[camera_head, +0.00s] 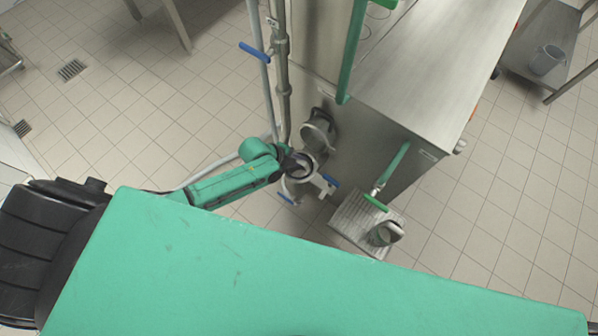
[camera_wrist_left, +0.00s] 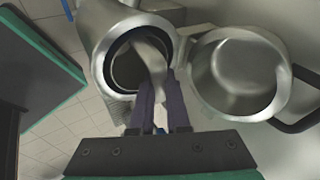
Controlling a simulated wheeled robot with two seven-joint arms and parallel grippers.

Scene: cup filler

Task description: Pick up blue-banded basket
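I cannot make out a blue-banded basket for certain in either view. My left gripper (camera_head: 296,163) is at the round fittings on the side of the steel machine. In the left wrist view, its two dark fingers (camera_wrist_left: 166,80) reach to the rim of a round opening (camera_wrist_left: 128,68) with a dark ring. A shiny curved metal piece (camera_wrist_left: 150,55) shows inside the opening, close to the fingertips. The fingers look close together; whether they grip it is unclear. A small blue patch (camera_wrist_left: 161,127) shows between the finger bases. My right gripper is out of view.
A round metal bowl-like part (camera_wrist_left: 238,75) with a dark handle stands beside the opening. The steel machine (camera_head: 440,60) has blue levers (camera_head: 331,181) near my gripper. A metal jug (camera_head: 384,233) stands on a tray (camera_head: 352,219). Tiled floor is open to the left.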

